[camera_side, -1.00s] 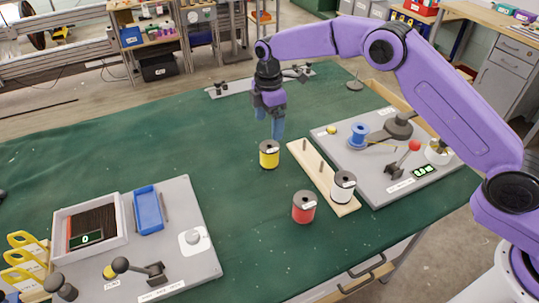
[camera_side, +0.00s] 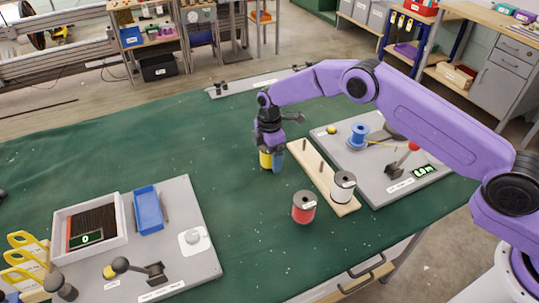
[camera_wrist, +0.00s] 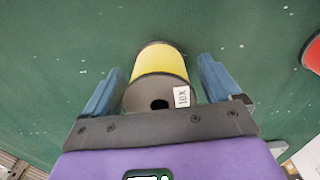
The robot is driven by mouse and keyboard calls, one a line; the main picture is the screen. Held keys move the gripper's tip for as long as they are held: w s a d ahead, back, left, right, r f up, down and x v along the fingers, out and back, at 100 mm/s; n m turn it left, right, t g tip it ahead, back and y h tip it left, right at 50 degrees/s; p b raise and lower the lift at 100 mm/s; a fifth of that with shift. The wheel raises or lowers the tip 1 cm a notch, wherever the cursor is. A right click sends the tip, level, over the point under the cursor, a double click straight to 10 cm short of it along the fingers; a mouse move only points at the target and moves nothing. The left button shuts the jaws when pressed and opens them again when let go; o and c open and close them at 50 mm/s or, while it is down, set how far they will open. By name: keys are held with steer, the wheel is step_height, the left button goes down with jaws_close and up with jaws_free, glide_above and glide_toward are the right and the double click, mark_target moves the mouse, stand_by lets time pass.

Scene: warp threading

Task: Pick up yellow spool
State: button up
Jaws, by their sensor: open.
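The yellow spool (camera_side: 265,160) stands upright on the green table, partly hidden behind my gripper in the side view. In the wrist view the yellow spool (camera_wrist: 160,66) shows its dark top flange with a centre hole and a white tag. My gripper (camera_side: 271,163) is lowered over it. In the wrist view my gripper (camera_wrist: 160,75) is open, with one blue finger on each side of the spool and a small gap visible on both sides.
A wooden board (camera_side: 312,170) with pegs lies just right of the spool and carries a white spool (camera_side: 343,186). A red spool (camera_side: 304,207) stands in front. A grey panel (camera_side: 390,170) with a blue spool (camera_side: 358,137) lies farther right. The table left of my gripper is clear.

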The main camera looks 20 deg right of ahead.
steer(key=shift+f, duration=0.25)
steer(key=c, duration=1.2)
steer(key=shift+r, duration=0.1)
